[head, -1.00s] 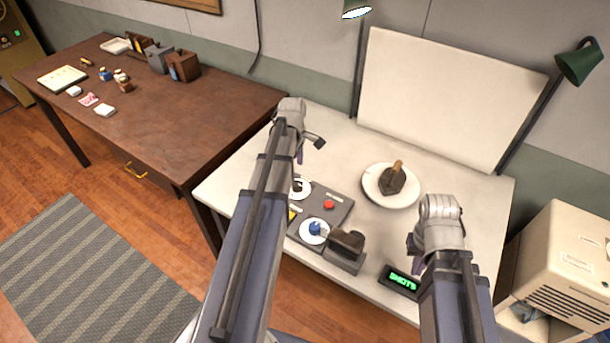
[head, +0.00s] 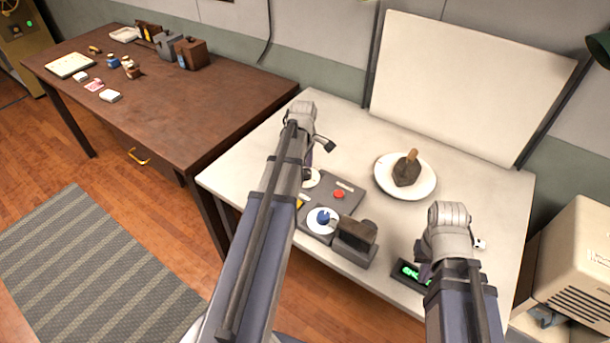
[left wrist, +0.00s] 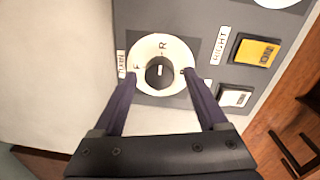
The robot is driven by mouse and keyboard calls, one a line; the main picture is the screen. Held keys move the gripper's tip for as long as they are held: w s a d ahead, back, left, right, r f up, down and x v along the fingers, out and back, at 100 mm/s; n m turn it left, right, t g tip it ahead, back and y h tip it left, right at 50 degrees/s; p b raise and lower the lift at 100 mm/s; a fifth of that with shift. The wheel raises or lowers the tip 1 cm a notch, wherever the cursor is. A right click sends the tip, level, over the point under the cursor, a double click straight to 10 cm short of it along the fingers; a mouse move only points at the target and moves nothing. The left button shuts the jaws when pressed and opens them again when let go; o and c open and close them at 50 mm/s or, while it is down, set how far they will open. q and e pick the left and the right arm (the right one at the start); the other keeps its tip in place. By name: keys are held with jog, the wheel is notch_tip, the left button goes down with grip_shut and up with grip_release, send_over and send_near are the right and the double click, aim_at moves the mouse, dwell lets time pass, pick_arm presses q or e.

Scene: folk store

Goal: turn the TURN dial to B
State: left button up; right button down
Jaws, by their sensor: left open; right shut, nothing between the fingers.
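The TURN dial is a white disc with a dark knob (left wrist: 160,71) at its middle, seen in the left wrist view. The letters F, R and B stand around it, with R at the top and B at the right by a finger. The knob's pale mark seems to face R. My left gripper (left wrist: 159,76) is open, its fingers on either side of the knob and apart from it. In the head view the dial (head: 312,179) is partly hidden by my left gripper (head: 308,165). My right gripper (head: 424,268) is shut and empty near the green-lit display.
The grey panel (head: 348,187) also holds a red button (head: 338,194) and a blue knob (head: 323,217). Yellow (left wrist: 257,52) and white (left wrist: 235,97) switches sit right of the dial. A dark block (head: 354,240), a plate (head: 384,188) and a display (head: 408,272) are nearby.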

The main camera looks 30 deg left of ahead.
pick_arm(q)
jog(key=shift+f, duration=0.1)
grip_shut()
dwell(0.6)
